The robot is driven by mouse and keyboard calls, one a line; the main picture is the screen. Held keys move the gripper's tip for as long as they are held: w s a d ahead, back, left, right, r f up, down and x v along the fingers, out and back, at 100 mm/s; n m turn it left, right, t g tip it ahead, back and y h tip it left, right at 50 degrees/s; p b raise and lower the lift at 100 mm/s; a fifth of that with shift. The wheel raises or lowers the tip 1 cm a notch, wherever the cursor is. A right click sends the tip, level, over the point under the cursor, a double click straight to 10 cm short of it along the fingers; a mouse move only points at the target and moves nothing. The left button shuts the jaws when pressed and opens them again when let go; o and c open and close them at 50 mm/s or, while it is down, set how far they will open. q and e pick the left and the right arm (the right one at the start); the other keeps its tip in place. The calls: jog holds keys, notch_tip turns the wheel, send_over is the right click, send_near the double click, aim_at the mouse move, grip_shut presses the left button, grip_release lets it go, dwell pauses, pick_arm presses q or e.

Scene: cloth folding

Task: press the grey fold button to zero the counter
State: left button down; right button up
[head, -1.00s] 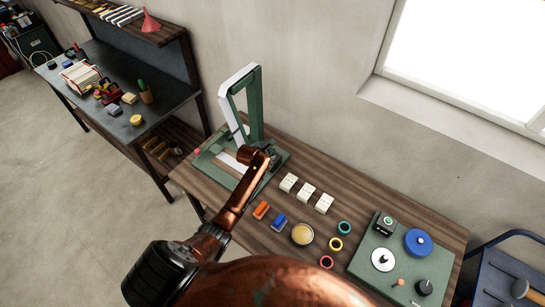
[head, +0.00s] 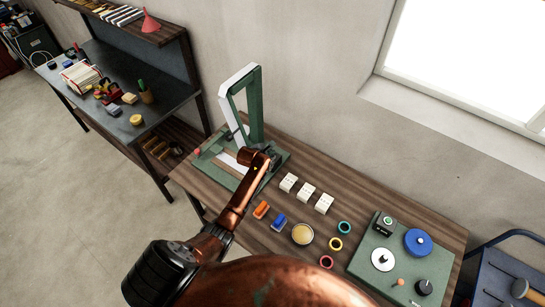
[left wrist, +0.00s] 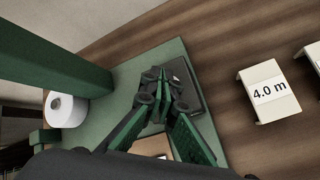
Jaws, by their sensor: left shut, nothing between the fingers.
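A green folding stand (head: 243,100) with a tall white-edged frame rises from a green base board (head: 220,172) at the back left of the wooden table. My left gripper (head: 270,155) is over the right part of this board, largely hidden by my own wrist. In the left wrist view my left gripper (left wrist: 160,85) is shut and empty, its tips beside or over a dark box (left wrist: 187,88) on the board. I cannot tell whether they touch it. The grey fold button and any counter digits cannot be made out. My right gripper is not in view.
Orange and blue clips (head: 279,222), a round dish (head: 302,235) and coloured rings (head: 336,244) lie in front. Another green board (head: 362,262) with knobs is at right.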

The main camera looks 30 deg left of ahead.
pick_arm(q)
jog(key=shift+f, duration=0.4)
dwell(0.6)
jog(key=shift+r+p, duration=0.9)
jog(key=shift+p, duration=0.15)
jog(key=shift+r, duration=0.1)
notch_tip(320, 180, up, 5)
jog(key=p, duration=0.5)
jog(key=shift+p, duration=0.35)
jog(key=shift+s, duration=0.1)
